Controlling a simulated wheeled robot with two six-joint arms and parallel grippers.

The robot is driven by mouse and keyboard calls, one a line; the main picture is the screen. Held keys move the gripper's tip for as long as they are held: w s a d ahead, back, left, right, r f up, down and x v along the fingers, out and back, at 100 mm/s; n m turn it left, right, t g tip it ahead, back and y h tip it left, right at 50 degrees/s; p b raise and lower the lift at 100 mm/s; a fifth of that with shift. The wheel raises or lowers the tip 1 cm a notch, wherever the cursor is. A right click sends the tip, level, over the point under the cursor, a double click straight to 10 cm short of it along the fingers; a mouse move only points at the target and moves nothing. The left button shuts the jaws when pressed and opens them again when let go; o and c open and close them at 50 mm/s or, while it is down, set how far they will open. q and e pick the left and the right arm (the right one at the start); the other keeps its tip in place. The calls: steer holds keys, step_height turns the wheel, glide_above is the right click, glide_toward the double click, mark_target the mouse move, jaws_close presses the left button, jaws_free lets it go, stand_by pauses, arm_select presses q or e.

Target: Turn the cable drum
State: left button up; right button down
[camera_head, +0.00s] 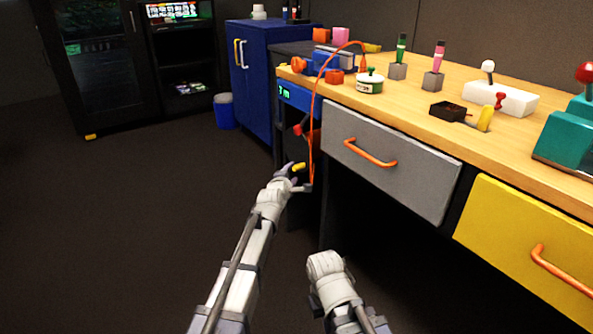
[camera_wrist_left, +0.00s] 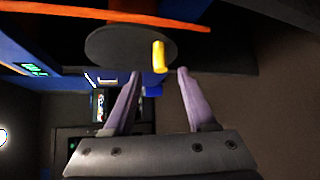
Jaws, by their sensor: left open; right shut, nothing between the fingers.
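The cable drum (camera_wrist_left: 112,47) shows as a dark round disc in the left wrist view, with a yellow crank handle (camera_wrist_left: 159,56) standing out near its edge. In the head view the yellow handle (camera_head: 299,167) is small and the drum is hard to make out in the shadow. My left gripper (camera_wrist_left: 159,71) is open, its two fingertips on either side of the handle's near end, apparently not closed on it. It also shows in the head view (camera_head: 300,182). My right arm reaches up from the bottom, but its fingers do not show.
An orange cable (camera_head: 313,110) arcs over the bench and hangs beside my left gripper. A blue display box (camera_head: 298,96) reads "7 m" above. A grey drawer (camera_head: 385,165) and a yellow drawer (camera_head: 530,245) lie to the right.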

mark_target(295, 169)
arm_select(q)
steer(key=b+x, duration=0.1)
steer(key=x, duration=0.6)
steer(key=shift+f+b, duration=0.1)
steer(key=shift+b, duration=0.2)
steer(key=shift+s, duration=0.1)
jaws_close()
stand_by(0.9)
